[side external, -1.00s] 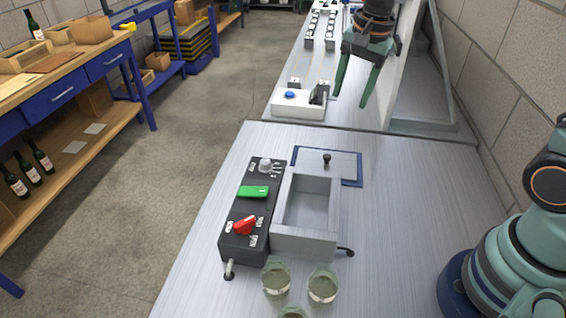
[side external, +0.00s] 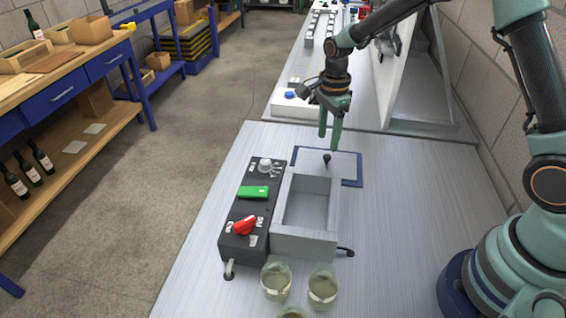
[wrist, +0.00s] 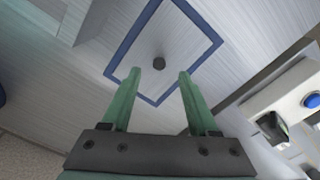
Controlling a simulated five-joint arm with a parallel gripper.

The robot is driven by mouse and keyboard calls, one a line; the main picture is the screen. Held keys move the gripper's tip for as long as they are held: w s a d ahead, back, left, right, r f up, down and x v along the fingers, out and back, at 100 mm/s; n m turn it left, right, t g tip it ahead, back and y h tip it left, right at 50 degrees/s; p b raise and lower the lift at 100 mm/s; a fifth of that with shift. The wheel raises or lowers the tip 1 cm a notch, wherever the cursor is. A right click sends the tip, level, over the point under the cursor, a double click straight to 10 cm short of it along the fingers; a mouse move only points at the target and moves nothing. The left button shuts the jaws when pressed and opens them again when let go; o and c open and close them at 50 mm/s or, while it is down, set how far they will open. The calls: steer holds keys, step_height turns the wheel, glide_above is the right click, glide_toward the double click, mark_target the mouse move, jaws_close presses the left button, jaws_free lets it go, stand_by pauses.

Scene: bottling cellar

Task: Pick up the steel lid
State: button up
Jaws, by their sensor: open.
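The steel lid (side external: 343,164) is a flat brushed plate with a small dark knob (side external: 327,158). It lies on a blue-edged mat (side external: 358,181) behind the open steel box. The lid also shows in the wrist view (wrist: 178,38), its knob (wrist: 159,63) just beyond and between my fingertips. My gripper (side external: 330,147) points down above the far part of the lid, close to the knob. In the wrist view my gripper (wrist: 172,72) has its two green fingers apart, with nothing between them.
The open steel box (side external: 307,203) stands in front of the lid. A black control box (side external: 250,215) with a green switch and red knob is at its left. Glass beakers (side external: 322,288) stand at the front. A white unit (side external: 297,104) is behind. The bench is clear at right.

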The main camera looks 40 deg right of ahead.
mark_target(327, 156)
steer(key=shift+s+d+f, duration=0.1)
steer(key=shift+f, duration=2.65)
jaws_close()
